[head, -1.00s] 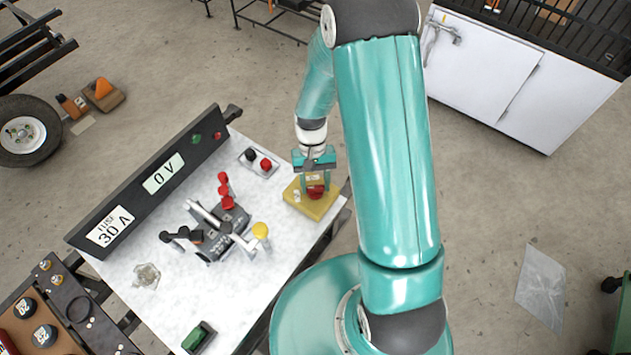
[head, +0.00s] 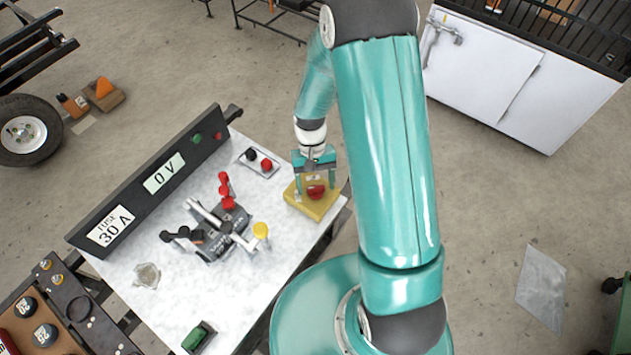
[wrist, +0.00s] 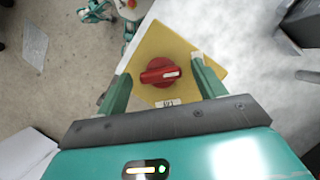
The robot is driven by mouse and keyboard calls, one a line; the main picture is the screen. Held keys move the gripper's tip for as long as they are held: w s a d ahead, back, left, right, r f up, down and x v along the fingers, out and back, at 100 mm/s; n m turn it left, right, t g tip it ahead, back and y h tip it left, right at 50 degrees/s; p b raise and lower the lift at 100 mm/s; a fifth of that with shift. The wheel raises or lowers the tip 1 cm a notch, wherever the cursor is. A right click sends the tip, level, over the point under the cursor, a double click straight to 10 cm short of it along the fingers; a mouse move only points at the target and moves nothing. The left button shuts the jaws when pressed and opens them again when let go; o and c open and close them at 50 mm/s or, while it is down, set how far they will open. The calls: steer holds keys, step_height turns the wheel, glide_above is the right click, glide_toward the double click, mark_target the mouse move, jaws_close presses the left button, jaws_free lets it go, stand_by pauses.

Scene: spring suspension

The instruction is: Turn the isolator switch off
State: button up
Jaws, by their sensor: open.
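The isolator switch is a yellow box (head: 322,208) with a red rotary knob (head: 315,193), at the right corner of the bench. In the wrist view the knob (wrist: 158,73) is centred on the yellow face (wrist: 160,42). Its grip bar lies nearly crosswise, with a white mark at the right end. A small white label (wrist: 168,103) sits below it; its text is too small to read surely. My gripper (head: 316,186) is open over the switch. In the wrist view my gripper (wrist: 161,70) has one finger on each side of the knob, with visible gaps.
A black panel (head: 150,180) along the bench's back reads 0 V and FUSE 30 A. A grey device with levers (head: 225,240) stands mid-bench. A plate with black and red terminals (head: 258,162) lies behind the switch. A green switch (head: 198,337) is at the front.

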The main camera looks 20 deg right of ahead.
steer(key=v, duration=1.3)
steer(key=shift+w+r, duration=0.2)
steer(key=shift+r, duration=0.2)
steer(key=s+r+t, duration=0.2)
steer(key=s+r, duration=0.1)
steer(key=r, duration=0.4)
steer(key=s+r+t, duration=0.3)
steer(key=r, duration=0.5)
steer(key=s+r+n+t, duration=0.1)
steer(key=s+r+t, duration=0.4)
steer(key=s, duration=0.6)
step_height(320, 180, up, 3)
steer(key=shift+s+a+f+n+h, duration=0.1)
steer(key=shift+s+a+n+h, duration=0.1)
steer(key=shift+a+n+h, duration=0.15)
